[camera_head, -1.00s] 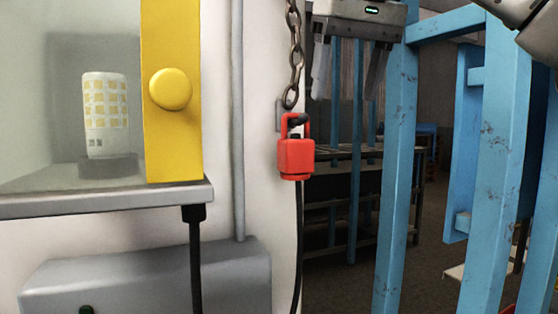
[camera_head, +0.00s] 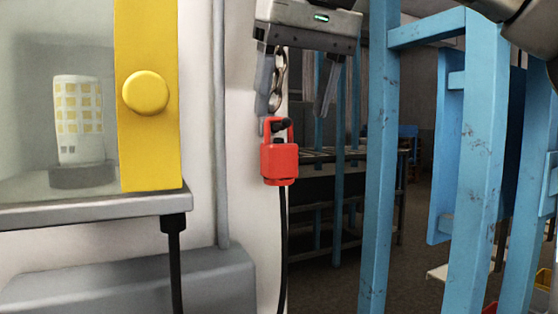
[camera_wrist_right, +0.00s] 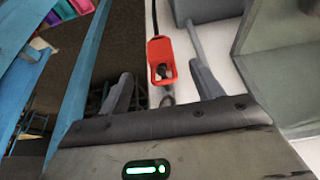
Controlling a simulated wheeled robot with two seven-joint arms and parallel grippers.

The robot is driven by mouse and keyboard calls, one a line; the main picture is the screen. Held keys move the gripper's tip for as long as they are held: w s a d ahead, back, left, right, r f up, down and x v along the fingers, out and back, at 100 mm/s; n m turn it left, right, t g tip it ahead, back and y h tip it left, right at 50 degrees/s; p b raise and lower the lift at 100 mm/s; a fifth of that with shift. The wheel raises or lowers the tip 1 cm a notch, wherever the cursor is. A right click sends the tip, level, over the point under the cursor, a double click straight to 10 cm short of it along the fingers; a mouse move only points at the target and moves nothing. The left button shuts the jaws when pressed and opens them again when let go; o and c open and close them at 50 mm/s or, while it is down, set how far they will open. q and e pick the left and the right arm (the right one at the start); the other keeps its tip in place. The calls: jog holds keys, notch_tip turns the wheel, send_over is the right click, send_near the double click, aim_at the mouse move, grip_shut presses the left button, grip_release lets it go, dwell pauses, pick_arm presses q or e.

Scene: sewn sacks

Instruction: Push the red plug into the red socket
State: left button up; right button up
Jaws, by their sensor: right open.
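The red plug (camera_head: 279,160) has a loop-shaped top with a dark part in it. It hangs at the end of a chain (camera_head: 280,75) beside the white wall, and a black cable runs down from it. My right gripper (camera_head: 296,108) is open, fingers pointing down, just above the plug, with the chain between its fingers. In the right wrist view the plug (camera_wrist_right: 160,50) shows between the two fingertips and slightly beyond them, apart from both. No red socket can be made out. My left gripper is not in view.
A yellow-edged case with a yellow knob (camera_head: 145,93) stands on a grey ledge (camera_head: 90,210) at left. A grey pipe (camera_head: 221,130) runs down the wall above a grey box (camera_head: 130,280). Blue posts (camera_head: 378,160) stand close at right.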

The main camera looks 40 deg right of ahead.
aim_at(285, 144)
jog(key=shift+x, duration=1.75)
jog(key=x, duration=0.5)
jog(key=c, duration=1)
